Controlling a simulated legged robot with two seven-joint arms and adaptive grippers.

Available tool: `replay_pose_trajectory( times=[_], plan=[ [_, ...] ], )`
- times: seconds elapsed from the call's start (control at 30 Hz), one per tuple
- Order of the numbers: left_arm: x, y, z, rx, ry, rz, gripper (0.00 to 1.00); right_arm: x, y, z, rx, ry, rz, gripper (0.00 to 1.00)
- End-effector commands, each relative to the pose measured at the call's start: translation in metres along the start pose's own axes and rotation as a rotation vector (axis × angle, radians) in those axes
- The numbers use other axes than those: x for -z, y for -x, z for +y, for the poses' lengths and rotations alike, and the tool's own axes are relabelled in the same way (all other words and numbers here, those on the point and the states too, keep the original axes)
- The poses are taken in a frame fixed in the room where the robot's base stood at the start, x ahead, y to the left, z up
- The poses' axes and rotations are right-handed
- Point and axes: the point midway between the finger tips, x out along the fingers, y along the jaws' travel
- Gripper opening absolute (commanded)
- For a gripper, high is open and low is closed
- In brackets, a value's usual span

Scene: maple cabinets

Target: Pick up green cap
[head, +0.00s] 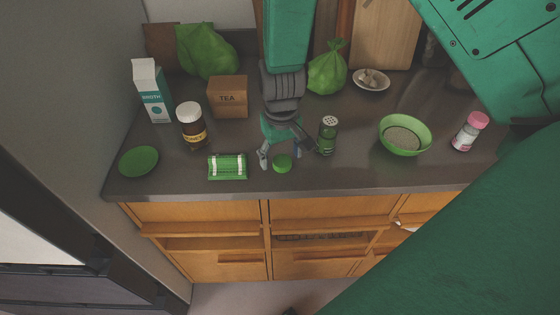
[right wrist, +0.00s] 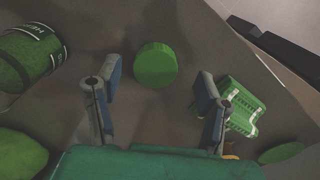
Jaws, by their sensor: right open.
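The green cap (head: 282,163) is a small round disc lying on the dark counter near its front edge. My right gripper (head: 290,155) is open around the cap's position, with one finger on each side of it in the head view. In the right wrist view the cap (right wrist: 155,65) appears between and just beyond the open fingertips (right wrist: 158,87), with visible gaps on both sides. Nothing is held. Whether the fingers touch the counter cannot be told. My left gripper is not in view.
A green shaker (head: 328,135) stands close to the right finger in the head view. A green-and-white packet (head: 227,167) lies left of the cap. A jar (head: 191,127), tea box (head: 228,97) and green bowl (head: 404,121) stand farther away. The counter edge is near.

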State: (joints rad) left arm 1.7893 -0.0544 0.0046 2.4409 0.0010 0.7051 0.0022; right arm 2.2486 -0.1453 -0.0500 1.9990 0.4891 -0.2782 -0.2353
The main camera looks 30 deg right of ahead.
Motion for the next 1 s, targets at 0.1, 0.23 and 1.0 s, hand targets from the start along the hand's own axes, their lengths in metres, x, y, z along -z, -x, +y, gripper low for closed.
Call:
replay_pose_trajectory(
  times=[0.1, 0.23, 1.0],
  plan=[
    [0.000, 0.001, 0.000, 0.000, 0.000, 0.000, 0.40, 0.001, -0.014, 0.000, 0.001, -0.001, 0.000, 0.63],
    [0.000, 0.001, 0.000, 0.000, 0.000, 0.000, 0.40, 0.001, -0.018, 0.002, 0.002, 0.000, 0.002, 0.63],
    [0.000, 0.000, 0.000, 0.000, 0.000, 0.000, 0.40, 0.002, 0.003, 0.000, 0.001, 0.000, 0.006, 0.25]
  ],
)
